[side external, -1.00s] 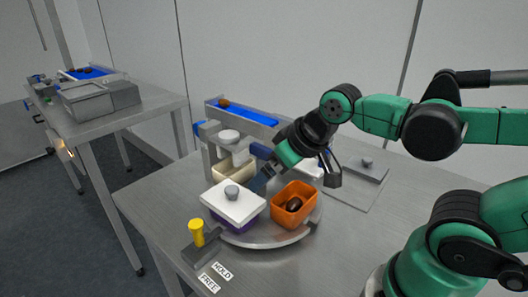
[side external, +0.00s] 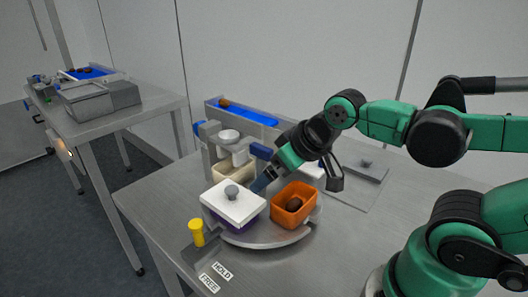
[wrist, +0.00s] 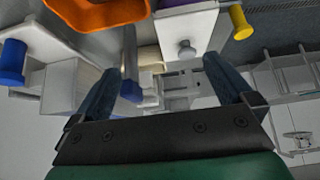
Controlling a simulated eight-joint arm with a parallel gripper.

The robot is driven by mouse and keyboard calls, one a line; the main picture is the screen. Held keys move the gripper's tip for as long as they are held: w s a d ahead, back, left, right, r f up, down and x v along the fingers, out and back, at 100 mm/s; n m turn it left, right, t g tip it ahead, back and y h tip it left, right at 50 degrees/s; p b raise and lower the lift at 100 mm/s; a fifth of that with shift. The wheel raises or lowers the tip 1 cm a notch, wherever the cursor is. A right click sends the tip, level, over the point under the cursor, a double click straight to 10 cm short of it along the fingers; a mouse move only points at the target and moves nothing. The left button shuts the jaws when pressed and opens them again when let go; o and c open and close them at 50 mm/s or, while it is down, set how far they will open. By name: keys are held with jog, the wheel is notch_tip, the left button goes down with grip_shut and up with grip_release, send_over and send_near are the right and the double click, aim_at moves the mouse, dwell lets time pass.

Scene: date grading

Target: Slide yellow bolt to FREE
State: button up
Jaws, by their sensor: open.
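The yellow bolt (side external: 197,232) stands upright at the left front of the table, beside the turntable. It also shows at the upper right of the wrist view (wrist: 241,22). The HOLD label (side external: 221,270) and the FREE label (side external: 209,284) lie in front of it, with FREE nearer the table's front edge. The bolt is on the HOLD side. My gripper (side external: 262,182) is open above the turntable, behind the white-lidded box and away from the bolt. In the wrist view, nothing shows held between its fingers (wrist: 172,72).
A white-lidded purple box (side external: 232,206) and an orange bin (side external: 294,190) with a dark date sit on the round turntable (side external: 262,239). A cream bin (side external: 235,174) is behind, near the blue conveyor (side external: 242,113). The table front right of the labels is clear.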

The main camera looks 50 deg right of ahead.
aim_at(195, 224)
jog(key=shift+w+a+r, duration=0.1)
jog(key=shift+a, duration=0.05)
jog(key=c, duration=0.6)
jog(key=w+a+g, duration=0.1)
jog(key=w+a, duration=0.1)
jog(key=w+a+n+g, duration=0.1)
jog(key=w+a+g, duration=0.1)
jog(key=shift+a+r+y, duration=0.2)
jog(key=shift+a+y, duration=0.1)
jog(key=shift+a, duration=0.05)
jog(key=shift+c, duration=0.4)
jog(key=w+a+f+g, duration=0.1)
jog(key=a, duration=0.1)
jog(key=w+a+f+n+g, duration=0.1)
jog(key=a, duration=0.1)
jog(key=w+a+f+g, duration=0.1)
jog(key=a, duration=0.1)
jog(key=shift+w+a+f+n+g, duration=0.25)
jog(key=shift+a+f+n+g, duration=0.05)
jog(key=shift+f+n+g, duration=0.1)
jog(key=shift+a+f, duration=0.35)
jog(key=shift+f, duration=2.7)
grip_shut()
